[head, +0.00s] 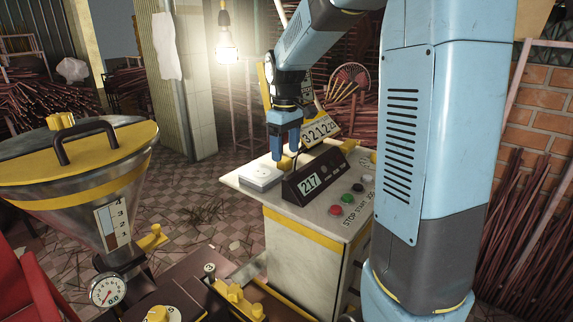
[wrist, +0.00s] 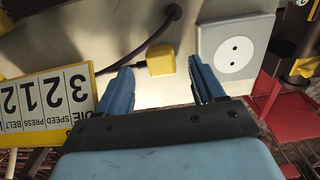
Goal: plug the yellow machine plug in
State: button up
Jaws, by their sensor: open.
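The yellow plug (wrist: 160,59) lies on the pale top of the control cabinet (head: 285,200), apart from the socket. A white socket box with two round holes (wrist: 235,48) is right of the plug in the wrist view. In the head view the socket box (head: 262,176) sits on the cabinet's left part, and the plug (head: 285,163) shows small below my gripper. My gripper (head: 284,148) points down over the plug. Its blue fingers are open and empty, one on either side of the plug in the wrist view. Whether they reach down around it is unclear.
A dark cable (wrist: 140,45) curves beside the plug; its join to the plug is unclear. A display panel reading 217 (head: 308,182) and several buttons (head: 347,198) are close by. A sign (head: 318,129) stands behind. A hopper (head: 85,180) stands at the left.

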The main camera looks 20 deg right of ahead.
jog(key=shift+f, duration=1.3)
jog(key=c, duration=1.2)
jog(key=shift+o, duration=0.2)
jog(key=shift+r, duration=0.5)
notch_tip(320, 180, up, 3)
jog(key=shift+s+f, duration=0.1)
jog(key=shift+f, duration=0.05)
jog(key=s+r, duration=0.9)
jog(key=s, duration=0.4)
jog(key=shift+s+r, duration=0.2)
jog(key=shift+s, duration=0.2)
